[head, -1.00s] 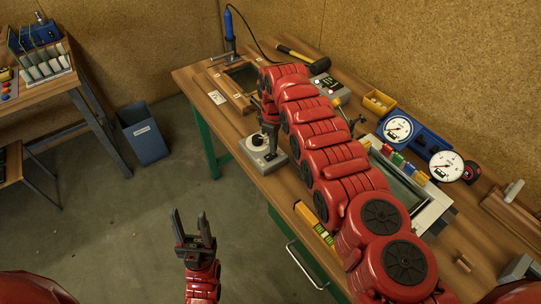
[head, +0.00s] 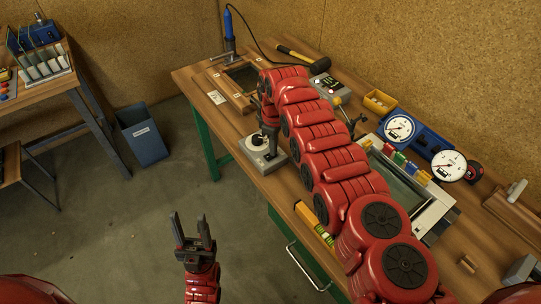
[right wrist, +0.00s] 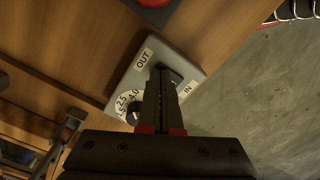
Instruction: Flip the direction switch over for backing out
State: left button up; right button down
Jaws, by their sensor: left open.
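A grey control box (head: 263,156) sits near the left front edge of the workbench. In the right wrist view the box (right wrist: 126,84) carries an OUT label (right wrist: 144,59), an IN label (right wrist: 187,90) and a numbered dial knob (right wrist: 134,116). A dark switch (right wrist: 176,76) lies between the two labels. My right gripper (right wrist: 160,72) points down at the box with its fingers together, their tips at the switch and partly covering it. I cannot tell if they touch it. In the head view my right gripper (head: 269,146) is over the box. My left gripper (head: 192,226) is open and empty, above the floor.
A blue waste bin (head: 145,139) stands on the floor. Open floor lies left of the bench.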

jog(key=shift+s, duration=0.1)
notch_tip(320, 180, up, 2)
jog(key=shift+r+p, duration=0.15)
jog(key=shift+p, duration=0.95)
jog(key=shift+r+p, duration=0.45)
jog(key=shift+r, duration=0.3)
jog(key=shift+r+p, duration=0.85)
jog(key=shift+r, duration=0.65)
jog(key=shift+r, duration=0.1)
